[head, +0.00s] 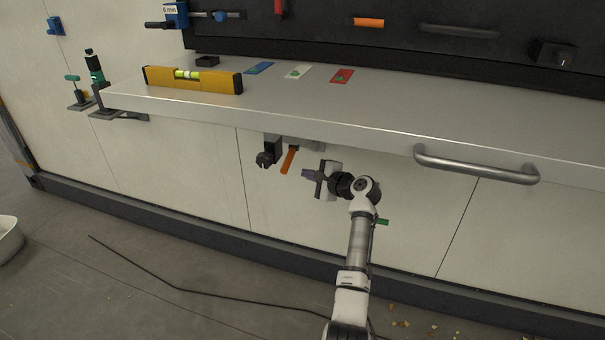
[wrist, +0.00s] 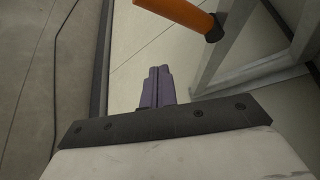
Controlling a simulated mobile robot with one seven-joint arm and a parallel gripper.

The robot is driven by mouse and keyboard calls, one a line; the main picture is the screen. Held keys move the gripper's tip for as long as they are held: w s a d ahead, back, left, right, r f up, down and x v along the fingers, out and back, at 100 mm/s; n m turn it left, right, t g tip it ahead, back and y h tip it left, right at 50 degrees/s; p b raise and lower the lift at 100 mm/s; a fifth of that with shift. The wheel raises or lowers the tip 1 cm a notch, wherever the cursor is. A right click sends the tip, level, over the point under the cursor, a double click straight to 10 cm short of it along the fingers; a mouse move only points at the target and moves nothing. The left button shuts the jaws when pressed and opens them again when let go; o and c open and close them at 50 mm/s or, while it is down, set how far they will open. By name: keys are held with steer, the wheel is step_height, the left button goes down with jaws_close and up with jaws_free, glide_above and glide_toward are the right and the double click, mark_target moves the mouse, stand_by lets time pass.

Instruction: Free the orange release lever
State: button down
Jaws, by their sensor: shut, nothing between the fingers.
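The orange release lever (head: 288,161) hangs under the front edge of the grey shelf, beside a dark clamp-like part (head: 268,152). My gripper (head: 308,174) is below the shelf, just right of the lever and apart from it. Its purple fingers are shut with nothing between them. In the wrist view the lever (wrist: 183,12) crosses the top, beyond the closed fingertips (wrist: 157,72). A dark joint shows at its right end. The lever's far end is cut off by the frame.
The grey shelf (head: 330,108) overhangs the work area. A metal handle (head: 475,166) sticks out from its front at right. A yellow spirit level (head: 195,80) lies on top. In the wrist view a grey metal bracket (wrist: 225,60) stands right of the fingers. A cable (head: 165,282) lies on the floor.

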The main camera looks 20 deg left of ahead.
steer(key=s+d+r+b, duration=0.1)
steer(key=s+d+r, duration=0.1)
steer(key=d+r, duration=0.2)
steer(key=shift+d, duration=1.05)
steer(key=shift+s, duration=0.1)
